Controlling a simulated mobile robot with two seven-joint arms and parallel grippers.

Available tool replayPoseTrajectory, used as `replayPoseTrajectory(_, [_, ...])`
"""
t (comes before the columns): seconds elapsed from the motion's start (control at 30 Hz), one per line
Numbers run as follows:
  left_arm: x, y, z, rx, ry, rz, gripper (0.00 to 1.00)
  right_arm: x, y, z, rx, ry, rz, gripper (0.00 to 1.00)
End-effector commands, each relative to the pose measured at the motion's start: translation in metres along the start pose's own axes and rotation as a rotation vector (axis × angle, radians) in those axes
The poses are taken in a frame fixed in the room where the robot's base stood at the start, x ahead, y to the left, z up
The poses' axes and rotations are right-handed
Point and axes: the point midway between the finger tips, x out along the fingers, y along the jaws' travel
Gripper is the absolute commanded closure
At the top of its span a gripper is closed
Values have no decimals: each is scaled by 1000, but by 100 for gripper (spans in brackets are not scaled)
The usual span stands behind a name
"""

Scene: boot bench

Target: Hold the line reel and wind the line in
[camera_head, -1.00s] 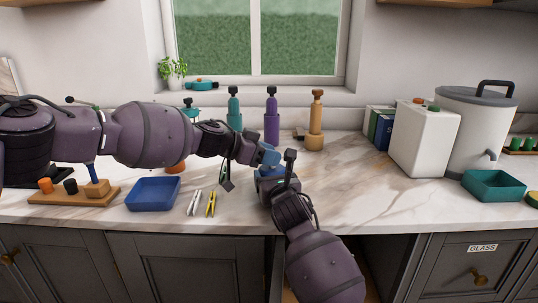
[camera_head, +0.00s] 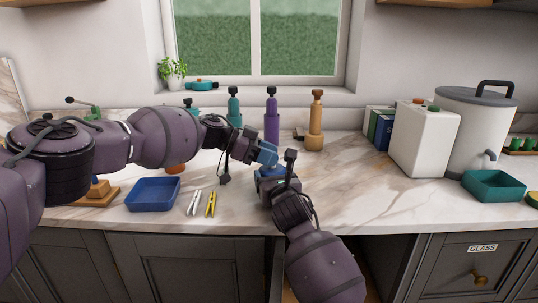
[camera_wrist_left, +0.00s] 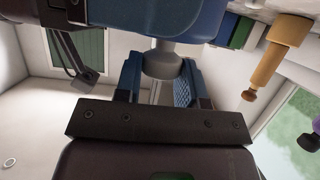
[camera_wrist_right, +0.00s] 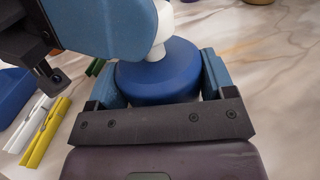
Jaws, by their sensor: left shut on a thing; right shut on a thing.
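The line reel (camera_wrist_right: 158,72) is a dark blue round body with a pale knob (camera_wrist_right: 161,32) standing on it. My right gripper (camera_head: 272,180) is shut on the reel's body, with one finger on each side in the right wrist view. My left gripper (camera_head: 265,154) comes in from the left above it and is shut on the knob, which shows grey between its fingers in the left wrist view (camera_wrist_left: 163,62). In the head view the grippers hide most of the reel. I cannot make out the line itself.
A blue tray (camera_head: 153,195), a white peg (camera_head: 194,203) and a yellow peg (camera_head: 210,204) lie left of the reel. Teal, purple (camera_head: 271,120) and tan bottles (camera_head: 315,125) stand behind. The counter to the right (camera_head: 385,205) is clear up to a teal tray (camera_head: 493,186).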

Motion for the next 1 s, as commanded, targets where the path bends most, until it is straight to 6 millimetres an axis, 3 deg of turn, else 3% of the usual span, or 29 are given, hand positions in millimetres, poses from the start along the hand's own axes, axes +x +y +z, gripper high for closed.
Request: replayPoseTrajectory(1.0, [-1,-3,-4,79,5,177,87,-1,6,0,-3,-1,9,54])
